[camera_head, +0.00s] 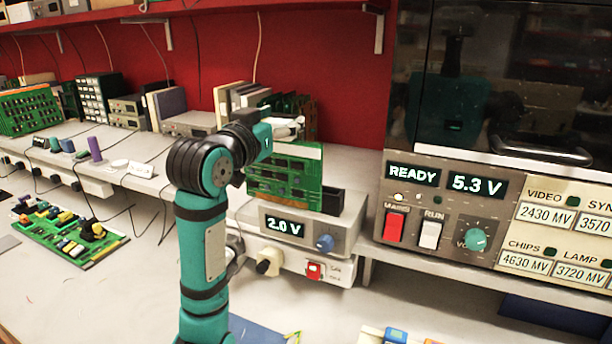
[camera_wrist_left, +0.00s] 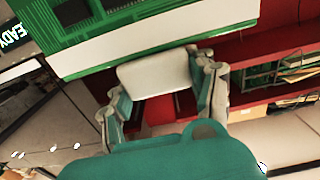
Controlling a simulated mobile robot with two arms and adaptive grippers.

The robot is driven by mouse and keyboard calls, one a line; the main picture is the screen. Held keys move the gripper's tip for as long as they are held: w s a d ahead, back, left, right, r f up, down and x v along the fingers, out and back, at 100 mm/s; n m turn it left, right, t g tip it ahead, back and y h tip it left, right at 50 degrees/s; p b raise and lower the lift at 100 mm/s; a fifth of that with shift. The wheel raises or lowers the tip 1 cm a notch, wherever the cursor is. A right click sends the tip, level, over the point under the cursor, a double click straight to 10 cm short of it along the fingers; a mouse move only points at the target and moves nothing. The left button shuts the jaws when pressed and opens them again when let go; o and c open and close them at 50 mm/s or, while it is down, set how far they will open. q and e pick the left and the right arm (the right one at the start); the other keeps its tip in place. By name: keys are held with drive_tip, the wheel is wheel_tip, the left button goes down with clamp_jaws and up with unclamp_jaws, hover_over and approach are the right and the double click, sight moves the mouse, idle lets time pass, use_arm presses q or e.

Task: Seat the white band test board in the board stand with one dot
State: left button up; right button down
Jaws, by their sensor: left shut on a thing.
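The board hangs upright above the front of a grey unit reading 2.0 V. In the left wrist view, the white band (camera_wrist_left: 100,52) lies across the top, just beyond the gripper fingers (camera_wrist_left: 160,88). A black block (camera_head: 332,201) shows at the board's lower right and may be part of a board stand. The board hides most of it, and I cannot see any dots or whether the lower edge is seated. My right gripper is not in view.
The grey 2.0 V unit (camera_head: 284,226) stands on the bench shelf. A large console (camera_head: 440,215) with READY and 5.3 V displays is to its right. More boards (camera_head: 298,104) stand behind my gripper. A component-covered board (camera_head: 68,232) lies on the bench at left.

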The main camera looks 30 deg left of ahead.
use_arm(q)
drive_tip(key=shift+s+d+p, duration=0.15)
drive_tip(key=shift+s+p, duration=0.35)
drive_tip(key=shift+s, duration=2.4)
